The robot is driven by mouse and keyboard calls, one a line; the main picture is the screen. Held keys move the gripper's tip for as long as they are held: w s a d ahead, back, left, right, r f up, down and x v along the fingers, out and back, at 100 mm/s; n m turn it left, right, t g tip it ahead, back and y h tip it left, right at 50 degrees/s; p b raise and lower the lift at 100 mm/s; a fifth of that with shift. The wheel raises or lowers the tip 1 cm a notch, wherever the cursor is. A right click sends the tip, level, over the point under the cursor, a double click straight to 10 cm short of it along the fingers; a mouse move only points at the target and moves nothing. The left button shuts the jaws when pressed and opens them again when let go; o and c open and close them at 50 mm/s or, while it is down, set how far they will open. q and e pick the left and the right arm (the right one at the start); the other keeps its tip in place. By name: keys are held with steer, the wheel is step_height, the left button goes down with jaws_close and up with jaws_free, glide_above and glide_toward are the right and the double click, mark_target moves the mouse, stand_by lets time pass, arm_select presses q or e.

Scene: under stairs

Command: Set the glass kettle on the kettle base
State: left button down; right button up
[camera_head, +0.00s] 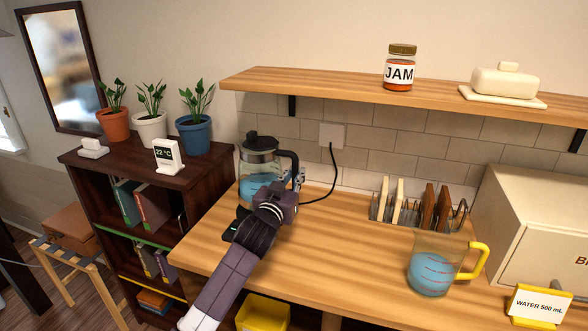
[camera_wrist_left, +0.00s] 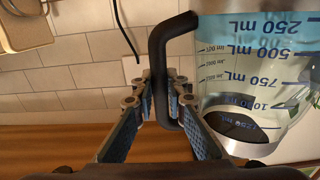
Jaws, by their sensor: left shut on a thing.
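The glass kettle (camera_head: 260,164) has a dark lid, a black handle and blue water inside. It looks upright at the back left of the wooden counter. My left gripper (camera_head: 290,184) is shut on its black handle, which also shows between the fingers in the left wrist view (camera_wrist_left: 165,75). In that view the kettle's glass (camera_wrist_left: 250,70) with mL marks is to the right of the fingers. My gripper and wrist cover the kettle's lower part. My right gripper is not in view.
A black cord runs from the wall outlet (camera_head: 332,135) down behind my gripper. A toast rack (camera_head: 380,210), a measuring jug (camera_head: 433,262) and a yellow sign (camera_head: 538,305) stand to the right. A shelf (camera_head: 330,86) hangs above. The middle of the counter (camera_head: 330,245) is clear.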

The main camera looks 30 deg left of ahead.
arm_select(q)
steer(key=shift+f, duration=1.4)
steer(key=c, duration=2.4)
jaws_free()
steer(key=shift+f, duration=0.45)
steer(key=o, duration=0.5)
steer(key=shift+s+r, duration=0.1)
steer(key=shift+r, duration=0.05)
steer(key=shift+c, duration=0.2)
steer(key=b+v, duration=0.1)
steer(key=v, duration=1.1)
